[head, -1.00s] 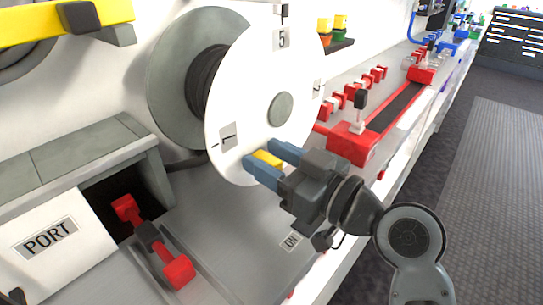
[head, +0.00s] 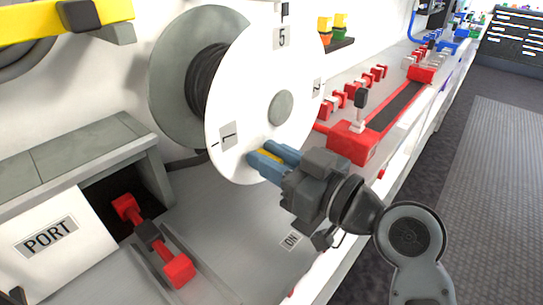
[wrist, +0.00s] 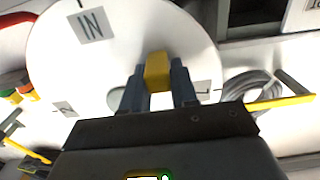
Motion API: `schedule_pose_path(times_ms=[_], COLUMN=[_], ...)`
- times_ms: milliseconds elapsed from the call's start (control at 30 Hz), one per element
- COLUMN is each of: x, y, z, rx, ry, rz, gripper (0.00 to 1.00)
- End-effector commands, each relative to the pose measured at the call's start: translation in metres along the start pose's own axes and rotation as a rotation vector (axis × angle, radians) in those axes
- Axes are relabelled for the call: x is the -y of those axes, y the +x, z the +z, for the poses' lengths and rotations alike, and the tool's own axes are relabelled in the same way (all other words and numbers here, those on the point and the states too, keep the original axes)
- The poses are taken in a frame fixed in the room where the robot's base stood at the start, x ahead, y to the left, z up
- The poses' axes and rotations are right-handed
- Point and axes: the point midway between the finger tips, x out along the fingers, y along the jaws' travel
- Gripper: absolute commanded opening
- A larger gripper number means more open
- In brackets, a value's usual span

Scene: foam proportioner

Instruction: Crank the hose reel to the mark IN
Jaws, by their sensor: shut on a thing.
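The hose reel has a white front disc (head: 240,100) with dark hose wound behind it and a grey rear flange (head: 165,75). In the wrist view the IN label (wrist: 91,25) shows on the disc (wrist: 50,60). My gripper (head: 266,160) is at the disc's lower front, its blue-grey fingers shut on the yellow crank handle (wrist: 158,72). The fingers hide part of the handle in the head view.
A PORT box (head: 48,238) and a red-ended lever (head: 150,235) stand at lower left. A red slider unit (head: 352,143) with a black-topped lever is right of the reel. A yellow bar (head: 60,22) juts in at upper left.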

Motion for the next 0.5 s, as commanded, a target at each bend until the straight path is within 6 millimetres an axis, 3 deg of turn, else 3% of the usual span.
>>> schedule_pose_path(times_ms=[267,500], x=[-0.003,-0.013], y=[-0.001,-0.001], z=[0.007,0.019], rx=[-0.001,-0.003], ry=[-0.049,-0.197], rz=[0.002,0.004], gripper=[0.0,0.0])
